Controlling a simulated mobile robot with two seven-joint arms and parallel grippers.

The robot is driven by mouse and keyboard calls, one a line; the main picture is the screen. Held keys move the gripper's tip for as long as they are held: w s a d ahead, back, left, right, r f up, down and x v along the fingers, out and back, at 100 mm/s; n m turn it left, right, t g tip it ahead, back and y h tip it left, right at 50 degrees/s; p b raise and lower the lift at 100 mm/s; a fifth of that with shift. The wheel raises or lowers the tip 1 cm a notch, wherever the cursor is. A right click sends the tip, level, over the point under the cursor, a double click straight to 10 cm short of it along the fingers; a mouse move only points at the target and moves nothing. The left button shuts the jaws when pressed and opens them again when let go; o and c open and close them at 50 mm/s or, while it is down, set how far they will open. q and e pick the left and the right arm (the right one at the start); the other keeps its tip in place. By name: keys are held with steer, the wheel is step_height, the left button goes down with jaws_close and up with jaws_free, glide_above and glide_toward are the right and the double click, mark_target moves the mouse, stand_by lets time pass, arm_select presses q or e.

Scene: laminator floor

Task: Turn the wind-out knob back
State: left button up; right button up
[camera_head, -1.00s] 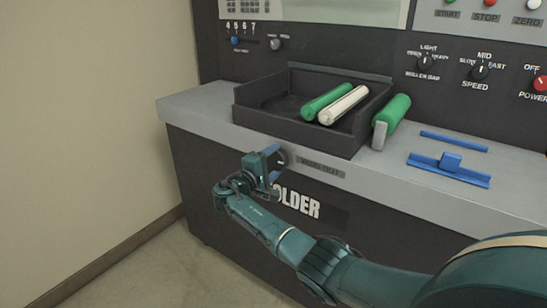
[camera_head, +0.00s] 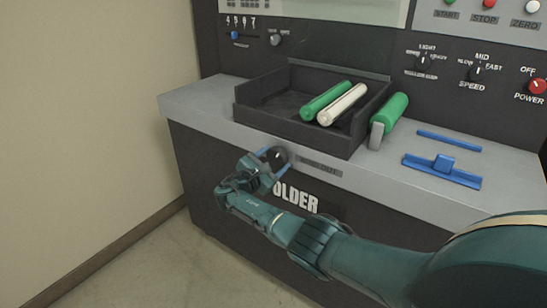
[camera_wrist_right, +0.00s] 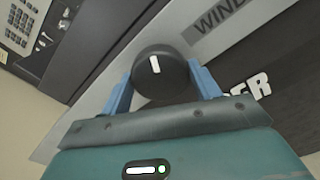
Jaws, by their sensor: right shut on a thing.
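The wind-out knob (camera_head: 279,156) is a round black knob on the front edge of the grey counter, left of the "WIND OUT" label (camera_head: 319,169). My right gripper (camera_head: 268,161) is at the knob, its blue fingers on either side. In the right wrist view the knob (camera_wrist_right: 165,82) sits between the two blue fingertips of my right gripper (camera_wrist_right: 162,76), which is shut on it. The knob's white mark points nearly straight up in that view. My left gripper is not in view.
A dark tray (camera_head: 262,116) with a green roll (camera_head: 322,103) and a white roll (camera_head: 345,104) stands on the counter above the knob. Another green roll (camera_head: 393,113) lies right of it. Blue bars (camera_head: 440,172) lie further right. A wall is at the left.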

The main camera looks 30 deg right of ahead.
steer(key=n+p, duration=0.1)
steer(key=n, duration=0.3)
steer(key=shift+a, duration=0.1)
steer(key=shift+n, duration=0.7)
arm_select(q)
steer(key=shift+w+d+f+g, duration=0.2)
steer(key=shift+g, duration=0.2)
arm_select(e)
steer(key=shift+f, duration=0.1)
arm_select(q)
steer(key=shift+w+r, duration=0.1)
arm_select(e)
steer(key=shift+n, duration=0.3)
steer(key=o, duration=1)
steer(key=shift+c, duration=0.2)
steer(key=shift+s+a+p, duration=0.1)
steer(key=shift+a+p, duration=0.1)
steer(key=shift+p, duration=0.2)
arm_select(q)
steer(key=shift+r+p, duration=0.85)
steer(key=shift+p, duration=0.55)
arm_select(e)
steer(key=v, duration=1.2)
steer(key=shift+s+a, duration=0.2)
steer(key=shift+a, duration=0.1)
